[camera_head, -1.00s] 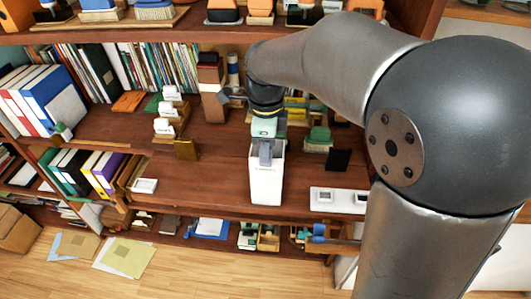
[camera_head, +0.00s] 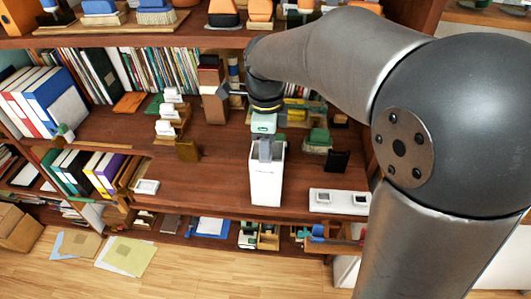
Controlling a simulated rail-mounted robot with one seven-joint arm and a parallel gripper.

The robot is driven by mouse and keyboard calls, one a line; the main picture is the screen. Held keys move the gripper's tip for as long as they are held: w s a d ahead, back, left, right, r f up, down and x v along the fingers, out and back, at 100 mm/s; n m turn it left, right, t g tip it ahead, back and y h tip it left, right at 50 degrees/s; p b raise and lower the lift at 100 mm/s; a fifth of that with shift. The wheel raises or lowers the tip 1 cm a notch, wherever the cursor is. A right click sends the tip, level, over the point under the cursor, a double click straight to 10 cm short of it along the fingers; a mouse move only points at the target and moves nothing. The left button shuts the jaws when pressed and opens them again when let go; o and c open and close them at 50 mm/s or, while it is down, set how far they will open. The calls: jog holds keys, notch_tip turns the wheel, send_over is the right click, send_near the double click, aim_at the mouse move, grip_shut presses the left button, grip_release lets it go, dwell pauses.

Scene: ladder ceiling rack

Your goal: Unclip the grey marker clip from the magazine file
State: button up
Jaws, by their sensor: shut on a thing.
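The white magazine file (camera_head: 266,182) stands upright near the front edge of the middle shelf. The grey marker clip (camera_head: 265,150) is at the top of the file's front. My gripper (camera_head: 264,136) is directly above the file, pointing down, and is shut on the clip. The fingertips are small and partly hidden in this view. The clip's lower part still overlaps the file's top edge in the picture; I cannot tell whether they touch.
A white panel with two dark squares (camera_head: 339,200) lies right of the file. A small dark stand (camera_head: 337,161) and a green-topped block (camera_head: 318,139) stand behind it. A brown block (camera_head: 188,150) is at the left. Bare shelf (camera_head: 215,180) lies left of the file.

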notch_tip(320, 180, up, 3)
jog(key=shift+s+r+p, duration=0.15)
jog(key=shift+r+p, duration=0.05)
jog(key=shift+p, duration=1)
